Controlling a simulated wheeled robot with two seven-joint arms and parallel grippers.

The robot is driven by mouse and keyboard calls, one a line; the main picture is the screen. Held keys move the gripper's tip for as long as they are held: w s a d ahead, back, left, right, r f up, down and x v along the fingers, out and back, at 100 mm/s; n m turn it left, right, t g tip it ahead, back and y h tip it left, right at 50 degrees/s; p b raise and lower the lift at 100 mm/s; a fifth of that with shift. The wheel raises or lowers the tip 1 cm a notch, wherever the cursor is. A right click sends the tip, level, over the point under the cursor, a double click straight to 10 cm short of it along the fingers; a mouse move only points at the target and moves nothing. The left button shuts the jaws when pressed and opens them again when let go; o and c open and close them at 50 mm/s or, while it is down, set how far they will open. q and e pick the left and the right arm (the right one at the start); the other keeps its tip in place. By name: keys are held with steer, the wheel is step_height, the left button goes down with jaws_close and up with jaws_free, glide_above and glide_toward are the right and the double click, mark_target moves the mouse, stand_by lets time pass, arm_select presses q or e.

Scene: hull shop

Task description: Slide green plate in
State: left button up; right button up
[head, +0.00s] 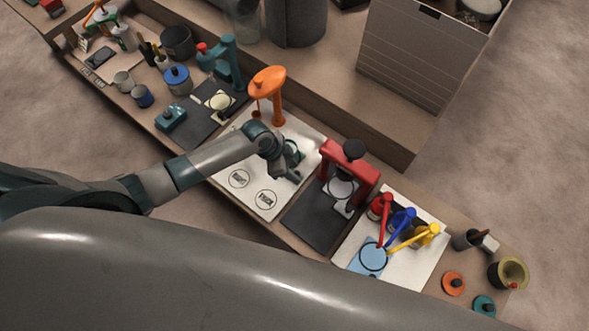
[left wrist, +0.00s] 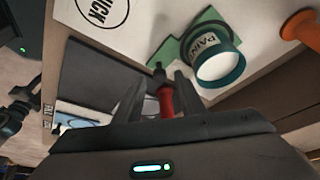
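My left gripper (head: 284,172) is low over the white board. My right gripper is not in view.
The white board (head: 228,193) has two lettered circles. An orange stand (head: 268,82) is behind the gripper, a red press (head: 362,172) on a dark mat to its right. Red, blue and yellow levers (head: 407,228) stand farther right. A tall bench wall runs behind.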

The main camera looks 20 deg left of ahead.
arm_select(q)
steer(key=shift+w+d+f, duration=0.1)
steer(key=shift+d+f, duration=0.1)
steer(key=shift+f, duration=0.45)
jaws_close()
steer(key=w+a+b, duration=0.1)
steer(key=a, duration=0.3)
steer(key=w+a+b, duration=0.2)
steer(key=a, duration=0.2)
steer(key=w+a+b, duration=0.1)
steer(key=a, duration=0.3)
steer(key=shift+w, duration=0.2)
steer(key=shift+r, duration=0.1)
steer(key=shift+a, duration=0.1)
jaws_free()
